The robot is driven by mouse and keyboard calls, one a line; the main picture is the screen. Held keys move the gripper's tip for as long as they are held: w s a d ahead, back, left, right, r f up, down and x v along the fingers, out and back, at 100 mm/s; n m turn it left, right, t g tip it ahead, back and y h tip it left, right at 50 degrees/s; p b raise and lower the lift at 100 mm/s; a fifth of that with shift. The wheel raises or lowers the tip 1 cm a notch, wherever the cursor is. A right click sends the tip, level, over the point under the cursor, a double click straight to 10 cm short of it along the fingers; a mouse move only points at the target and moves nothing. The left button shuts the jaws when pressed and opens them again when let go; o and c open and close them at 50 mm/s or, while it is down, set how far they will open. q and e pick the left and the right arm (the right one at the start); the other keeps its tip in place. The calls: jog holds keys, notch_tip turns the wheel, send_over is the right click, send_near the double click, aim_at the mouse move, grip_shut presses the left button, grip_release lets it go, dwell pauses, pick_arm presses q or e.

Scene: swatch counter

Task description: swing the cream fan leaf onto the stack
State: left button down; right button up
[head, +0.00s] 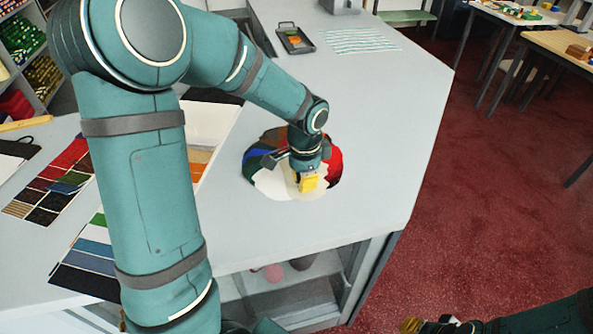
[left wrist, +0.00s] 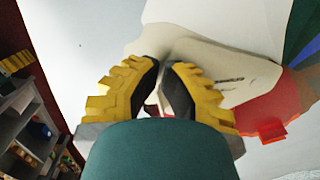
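A round fan of coloured leaves lies on the grey counter in the head view, with blue, green, brown and red leaves (head: 334,165) around the far side. My right gripper (head: 412,325) is low at the bottom edge, away from the counter.
A red tab (left wrist: 268,131) sticks up beside the cream leaf. Swatch cards (head: 57,180) lie at the counter's left. A dark tray (head: 295,39) and a striped sheet (head: 360,40) lie at the back. The counter right of the fan is clear.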

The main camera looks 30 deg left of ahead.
aim_at(319, 175)
pick_arm(q)
jog(key=shift+d, duration=0.1)
jog(key=shift+w+d+n, duration=0.25)
jog(key=shift+w+n, duration=0.2)
jog(key=shift+n, duration=0.05)
jog(key=shift+w+d+n, duration=0.2)
jog(key=shift+w+n, duration=0.25)
jog(key=shift+n, duration=0.05)
jog(key=shift+w+d+n, duration=0.2)
jog(key=shift+w+n, duration=0.3)
jog(key=shift+n, duration=0.05)
jog(key=shift+w+d+n, duration=0.2)
jog(key=shift+w+n, duration=0.3)
jog(key=shift+n, duration=0.05)
jog(key=shift+w+d+n, duration=0.15)
jog(key=shift+w+n, duration=0.9)
jog(key=shift+n, duration=0.05)
